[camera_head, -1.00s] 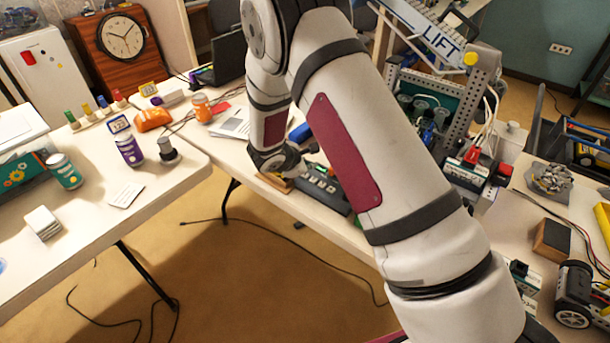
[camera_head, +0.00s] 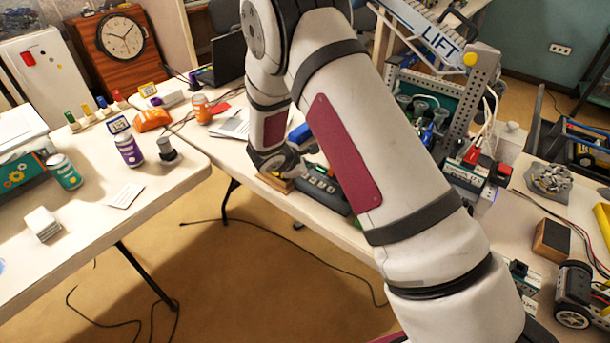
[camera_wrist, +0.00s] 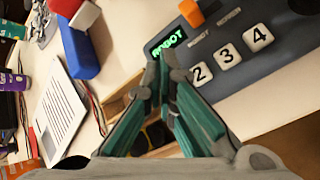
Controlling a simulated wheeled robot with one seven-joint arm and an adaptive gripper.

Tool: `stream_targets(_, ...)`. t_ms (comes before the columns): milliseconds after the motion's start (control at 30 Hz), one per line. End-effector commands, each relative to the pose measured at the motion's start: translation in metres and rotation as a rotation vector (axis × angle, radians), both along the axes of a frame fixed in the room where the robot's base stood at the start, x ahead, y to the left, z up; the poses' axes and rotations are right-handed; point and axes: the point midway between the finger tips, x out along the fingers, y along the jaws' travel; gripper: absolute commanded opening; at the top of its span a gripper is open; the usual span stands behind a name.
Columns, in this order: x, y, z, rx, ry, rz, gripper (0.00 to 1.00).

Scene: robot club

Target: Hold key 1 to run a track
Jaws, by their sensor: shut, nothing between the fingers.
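A dark grey keypad box (camera_wrist: 235,45) lies at the upper right of the wrist view. It carries a green lit display reading "ROBOT" (camera_wrist: 168,40). Key 1 is not visible; my gripper's fingertips cover the place left of key 2. My gripper (camera_wrist: 163,72) is shut and empty, its tips over the box there. Touch with the key cannot be told. In the head view the keypad box (camera_head: 322,185) is partly hidden by my arm.
An orange knob (camera_wrist: 191,12) stands on the box near the display. A blue block (camera_wrist: 79,52) and a white printed sheet (camera_wrist: 62,108) lie left of it. A wooden piece (camera_head: 275,183) lies beside the box. The lift model (camera_head: 440,110) stands to the right.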

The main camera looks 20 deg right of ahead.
Motion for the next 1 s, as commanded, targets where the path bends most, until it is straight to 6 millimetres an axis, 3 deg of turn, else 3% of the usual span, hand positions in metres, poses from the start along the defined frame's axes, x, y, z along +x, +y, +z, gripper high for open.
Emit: stream_targets(1000,0.0,0.0,-0.0098,0.0,0.0,0.0,0.0)
